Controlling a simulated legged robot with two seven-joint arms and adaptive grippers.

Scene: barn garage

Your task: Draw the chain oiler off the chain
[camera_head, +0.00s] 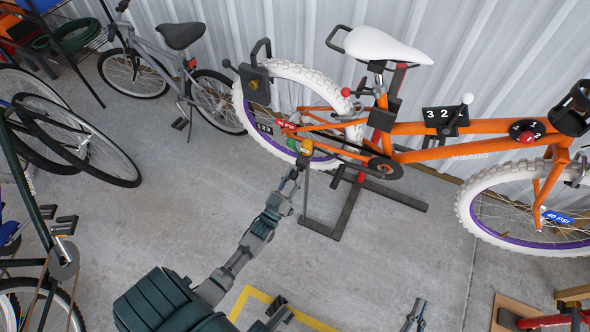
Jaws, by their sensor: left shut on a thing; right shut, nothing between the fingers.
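The orange bike (450,127) is held up by a dark stand. Its chain (335,150) runs from the rear wheel hub to the crank. The chain oiler (306,147), a small yellow-orange body, is at the chain's rear end near the hub. My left gripper (300,165) is shut on the oiler from below. Whether the oiler still touches the chain is too small to tell. My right gripper (415,314) is shut and empty at the bottom edge, well away from the bike.
The stand's dark foot (345,205) lies on the concrete floor below the crank. A grey bike (170,65) stands behind left, and more bikes (75,140) fill the left side. A yellow floor marking (250,292) lies in front. A red-and-wood object (555,315) is at the lower right.

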